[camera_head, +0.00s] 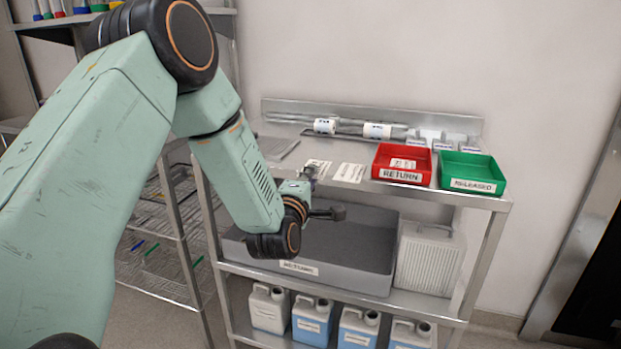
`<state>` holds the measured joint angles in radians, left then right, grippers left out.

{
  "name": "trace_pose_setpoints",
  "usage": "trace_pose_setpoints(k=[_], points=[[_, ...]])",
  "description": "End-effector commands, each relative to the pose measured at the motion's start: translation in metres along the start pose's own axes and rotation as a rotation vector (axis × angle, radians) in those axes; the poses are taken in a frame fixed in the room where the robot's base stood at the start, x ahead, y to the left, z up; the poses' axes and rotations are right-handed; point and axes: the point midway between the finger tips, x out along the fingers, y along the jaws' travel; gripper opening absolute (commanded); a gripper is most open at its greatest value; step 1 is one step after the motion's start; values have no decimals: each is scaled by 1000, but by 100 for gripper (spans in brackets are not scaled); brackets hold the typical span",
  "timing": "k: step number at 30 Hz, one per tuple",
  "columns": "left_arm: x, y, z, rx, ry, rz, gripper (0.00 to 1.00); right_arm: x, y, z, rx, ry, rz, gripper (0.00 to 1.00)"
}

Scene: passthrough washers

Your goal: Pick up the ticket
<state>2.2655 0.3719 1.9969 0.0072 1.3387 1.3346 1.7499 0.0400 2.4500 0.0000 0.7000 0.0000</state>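Two white printed tickets lie on the metal top shelf, left of the red tray: one ticket (319,166) is at my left gripper, the other ticket (349,173) lies flat just to its right. My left gripper (310,174) is small in view at the front edge of the shelf, beside or over the nearer ticket. I cannot tell whether it touches the ticket or whether its fingers are open. My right gripper is not in view.
The red RETURN tray (402,175) holds a white label or ticket. The green RELEASED tray (472,184) looks empty. White rolls (376,130) sit behind. Below the top are a grey RETURN bin (350,270) and several jugs (312,318). A wire rack stands left.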

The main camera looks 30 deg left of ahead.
Motion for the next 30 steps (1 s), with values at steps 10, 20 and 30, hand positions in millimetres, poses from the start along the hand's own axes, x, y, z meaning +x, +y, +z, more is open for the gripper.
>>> trace_pose_setpoints(k=[10,20,30], points=[[0,0,0,0,0,0,8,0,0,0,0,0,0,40],[0,0,0,0,0,0,0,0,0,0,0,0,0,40],[0,0,0,0,0,0,0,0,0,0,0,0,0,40]])
